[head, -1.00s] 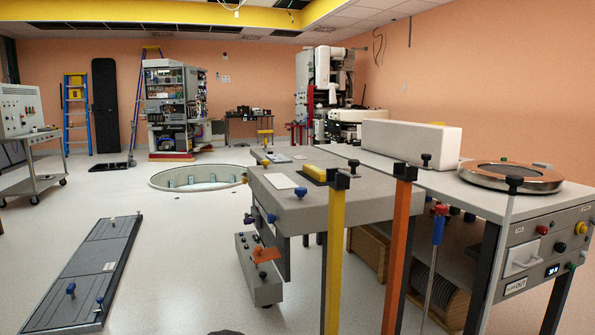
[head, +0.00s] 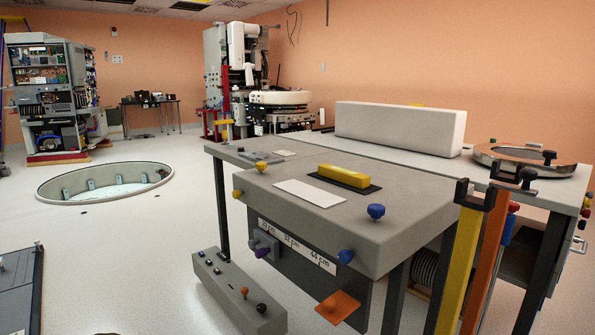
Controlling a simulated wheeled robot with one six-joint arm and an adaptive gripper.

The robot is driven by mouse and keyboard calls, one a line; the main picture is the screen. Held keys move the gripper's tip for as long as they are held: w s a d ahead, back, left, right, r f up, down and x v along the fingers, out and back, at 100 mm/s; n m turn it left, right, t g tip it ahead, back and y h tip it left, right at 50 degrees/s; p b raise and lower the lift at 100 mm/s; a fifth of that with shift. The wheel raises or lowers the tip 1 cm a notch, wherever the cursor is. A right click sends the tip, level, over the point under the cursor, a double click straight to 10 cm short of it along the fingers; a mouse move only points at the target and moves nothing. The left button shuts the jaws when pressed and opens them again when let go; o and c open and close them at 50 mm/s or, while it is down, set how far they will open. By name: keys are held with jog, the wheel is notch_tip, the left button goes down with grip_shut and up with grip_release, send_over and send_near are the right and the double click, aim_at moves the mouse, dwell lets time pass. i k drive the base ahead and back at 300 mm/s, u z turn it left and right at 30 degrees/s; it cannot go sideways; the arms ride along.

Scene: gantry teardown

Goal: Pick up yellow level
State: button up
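A short yellow block (head: 347,176) lies flat on a dark pad on top of the grey table (head: 420,230), behind a white sheet. A long flat yellow bar (head: 460,260) hangs upright from a dark bracket at the table's right side, beside an orange bar (head: 485,262). I cannot tell for sure which of the two yellow things is the level. My gripper is not in view.
A low grey box with knobs (head: 235,290) stands on the floor before the table. A round floor pit (head: 105,182) is at left, and a dark panel (head: 18,285) lies at lower left. Open floor (head: 130,260) lies between them.

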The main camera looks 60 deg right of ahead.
aim_at(356, 180)
jog(key=i, duration=0.35)
jog(key=z, duration=2.8)
